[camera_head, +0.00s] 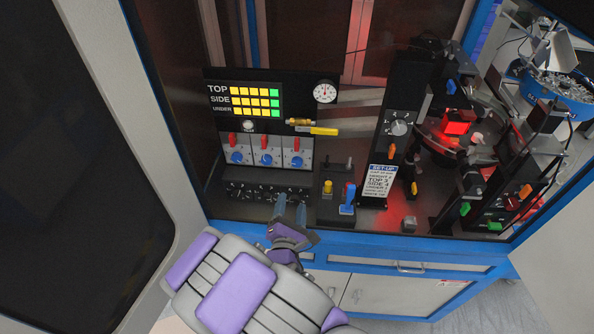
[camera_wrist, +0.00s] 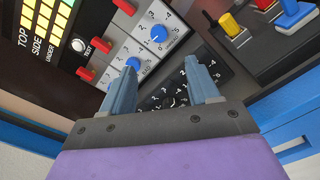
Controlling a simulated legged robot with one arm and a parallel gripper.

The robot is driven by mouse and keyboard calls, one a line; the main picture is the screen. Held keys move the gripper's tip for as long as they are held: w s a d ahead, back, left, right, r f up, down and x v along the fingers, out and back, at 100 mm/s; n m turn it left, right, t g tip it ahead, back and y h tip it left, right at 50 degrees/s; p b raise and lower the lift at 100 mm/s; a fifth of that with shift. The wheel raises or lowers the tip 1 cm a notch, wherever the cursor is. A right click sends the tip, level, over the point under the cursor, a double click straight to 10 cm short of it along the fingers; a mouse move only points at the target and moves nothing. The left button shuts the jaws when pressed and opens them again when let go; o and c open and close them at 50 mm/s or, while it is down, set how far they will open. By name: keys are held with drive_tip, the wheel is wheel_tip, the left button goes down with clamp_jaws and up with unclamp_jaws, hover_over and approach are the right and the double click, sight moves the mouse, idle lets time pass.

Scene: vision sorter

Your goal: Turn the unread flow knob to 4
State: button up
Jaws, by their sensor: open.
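Three white dial plates with blue flow knobs (camera_head: 237,158) (camera_head: 266,160) (camera_head: 297,162) and red levers above them sit in a row on the black panel. In the wrist view two blue knobs (camera_wrist: 158,34) (camera_wrist: 134,63) show among printed numbers; my left finger covers part of the lower area. My gripper (camera_head: 290,211) is open and empty, below and right of the dials, in front of a row of small black knobs (camera_head: 262,190). It also shows in the wrist view (camera_wrist: 160,75).
A lit TOP, SIDE, UNDER display (camera_head: 254,101) sits above the dials. A yellow valve handle (camera_head: 313,128) and a gauge (camera_head: 325,91) are nearby. A blue lever (camera_head: 348,200) and yellow knob (camera_head: 328,187) stand right of my gripper. A SET-UP card (camera_head: 380,180) is further right.

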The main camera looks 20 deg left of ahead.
sight(297, 165)
drive_tip(key=b+x, duration=0.4)
drive_tip(key=x, duration=1.1)
drive_tip(key=shift+w+a, duration=0.15)
drive_tip(key=shift+a, duration=0.1)
drive_tip(key=c, duration=1)
